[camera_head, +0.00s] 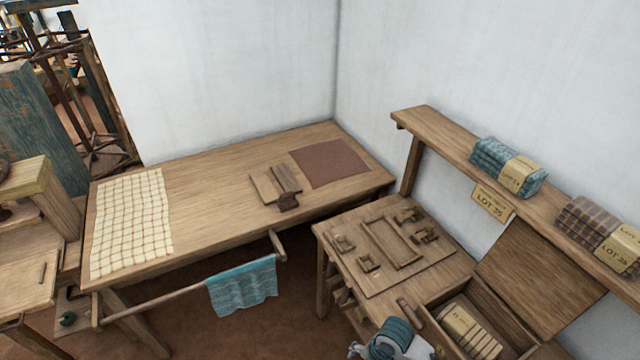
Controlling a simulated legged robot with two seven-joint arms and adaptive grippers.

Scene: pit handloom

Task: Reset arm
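At the bottom edge, a teal rolled or folded textile (390,337) sits beside a pale grey-white shape (414,349). Both are cut off by the frame, and I cannot tell what the pale shape is. A long wooden table (215,195) stands along the wall, with a checked cream cloth (130,220) on its left end. A wooden block tool (285,185) and a reddish-brown mat (329,163) lie on its right part.
A teal cloth (242,287) hangs on a front rail (165,302). A smaller table (345,225) holds a fixture board (390,272), beside an open box (440,310) with pale bundles. A shelf (440,130) carries labelled teal (490,157) and brown (585,218) stacks. The long table's middle is clear.

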